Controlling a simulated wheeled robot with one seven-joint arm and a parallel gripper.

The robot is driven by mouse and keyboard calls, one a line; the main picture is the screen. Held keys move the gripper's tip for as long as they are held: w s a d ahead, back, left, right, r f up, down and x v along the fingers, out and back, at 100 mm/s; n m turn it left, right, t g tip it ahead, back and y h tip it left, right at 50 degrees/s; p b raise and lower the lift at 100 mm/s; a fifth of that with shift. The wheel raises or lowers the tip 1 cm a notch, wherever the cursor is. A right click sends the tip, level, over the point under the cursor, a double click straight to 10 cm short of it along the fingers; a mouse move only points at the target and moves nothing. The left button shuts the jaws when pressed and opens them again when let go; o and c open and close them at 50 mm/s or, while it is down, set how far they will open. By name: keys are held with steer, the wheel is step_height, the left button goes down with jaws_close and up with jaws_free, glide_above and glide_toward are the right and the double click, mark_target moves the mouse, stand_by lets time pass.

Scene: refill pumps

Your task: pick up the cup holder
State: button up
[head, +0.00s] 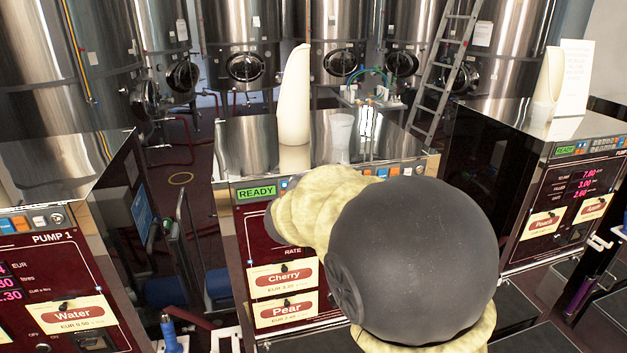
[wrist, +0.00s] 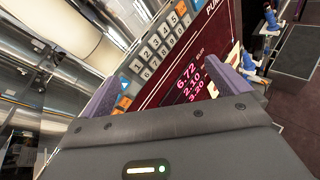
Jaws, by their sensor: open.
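A cream, tall, tapered piece, which looks like the cup holder (head: 294,95), stands upright on the shiny top of the middle pump (head: 235,150) in the head view. A similar cream piece (head: 548,82) stands on the right pump. My arm covers much of the middle pump's front in the head view and hides most of my gripper there. In the wrist view my gripper (wrist: 166,86) is open, its two purple fingers apart with nothing held between them. It faces a pump's keypad and price display. A cream rounded shape (wrist: 65,25) shows at the upper left, apart from the fingers.
The left pump (head: 45,260) and right pump (head: 560,190) flank the middle one. A white sign (head: 573,78) stands on the right pump. Steel tanks (head: 245,45) and a ladder (head: 445,65) are behind. Nozzles (head: 172,335) stick out low at the front.

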steer(key=s+d+f+m+g, duration=0.7)
steer(key=s+d+f+m, duration=0.2)
steer(key=s+f+m, duration=0.25)
steer(key=s+f+m+g+y, duration=0.1)
steer(key=s+f+m+y, duration=0.1)
steer(key=s+f+m, duration=0.2)
steer(key=s+f+m+g+y, duration=0.2)
steer(key=s+f+m+y, duration=0.1)
steer(key=s+m, duration=0.8)
steer(key=shift+a+f+m+g+y, duration=0.25)
steer(key=shift+f+m+g+y, duration=0.1)
steer(key=shift+f, duration=0.15)
